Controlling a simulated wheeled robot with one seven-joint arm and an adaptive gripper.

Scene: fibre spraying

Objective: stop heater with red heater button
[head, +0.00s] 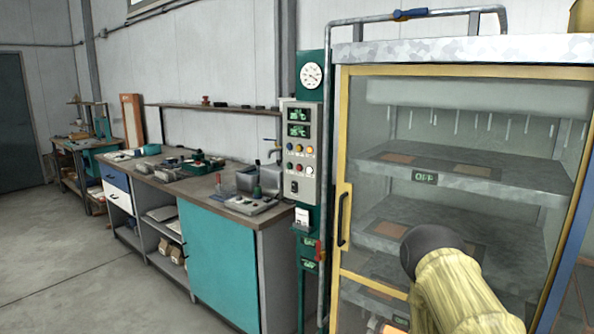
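The grey control panel (284,158) is fixed to a green post left of the glass-fronted cabinet. It has two green digital temperature displays (299,123) above two rows of small coloured buttons. A red button (298,168) appears in the lower row, but the buttons are small and their labels cannot be read. My arm (455,285) rises at the lower right in front of the cabinet, its dark rounded part (432,247) away from the panel. My gripper cannot be made out. Nothing of mine touches the panel.
The tall yellow-framed cabinet (345,170) has its door closed; a sign inside (425,177) reads OFF. A pipe runs between panel and cabinet. A cluttered workbench (218,215) stands left of the panel. The floor (75,270) at the left is clear.

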